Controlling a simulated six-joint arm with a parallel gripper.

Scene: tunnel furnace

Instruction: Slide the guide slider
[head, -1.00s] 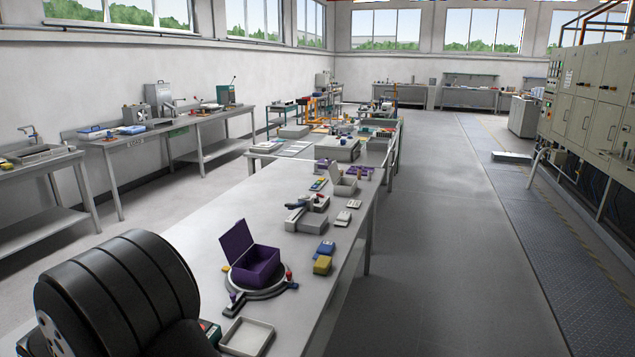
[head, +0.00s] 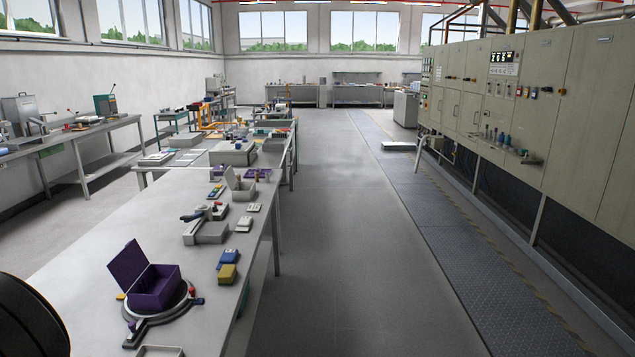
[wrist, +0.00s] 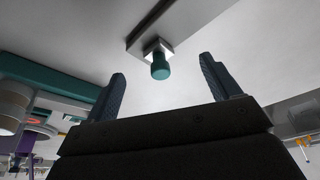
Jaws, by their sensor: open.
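In the wrist view, a teal cylindrical knob (wrist: 160,69) sticks out from a small light block (wrist: 156,47) on a grey strip-like rail (wrist: 178,20). These look like the guide slider and its rail, though I cannot be sure. My gripper (wrist: 162,83) is open, with its two dark ridged fingers spread on either side of the knob in the picture. I see nothing between the fingertips, and the knob appears beyond them; the distance is hard to judge. My gripper is not visible in the head view.
In the head view, a long grey table (head: 85,250) holds an open purple box (head: 155,287) on a round base, a yellow block (head: 228,273) and a blue block (head: 229,257). A tall control cabinet (head: 560,120) stands right. The aisle floor (head: 340,250) between is clear.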

